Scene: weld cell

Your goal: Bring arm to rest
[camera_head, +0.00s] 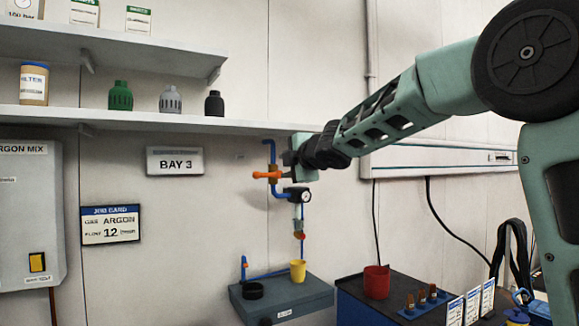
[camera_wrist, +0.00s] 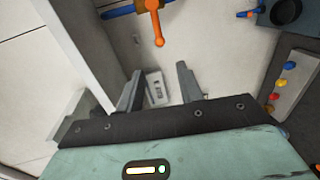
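My arm reaches in from the right in the head view, stretched out toward the wall. My gripper (camera_head: 299,160) is at its end, in front of blue pipework, just under the lower shelf's right end. In the wrist view my gripper (camera_wrist: 160,80) has its two dark fingers apart, with nothing between them. An orange valve handle (camera_head: 267,175) shows just left of and below the gripper; whether they touch cannot be told in the head view. In the wrist view the orange handle (camera_wrist: 157,22) lies beyond the fingertips, apart from them.
The lower shelf (camera_head: 150,118) holds green, grey and black caps. A round gauge (camera_head: 305,196) hangs below the gripper. A yellow cup (camera_head: 298,270) stands on a grey bench box (camera_head: 310,298). A red cup (camera_head: 376,282) stands on a dark cabinet at the right.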

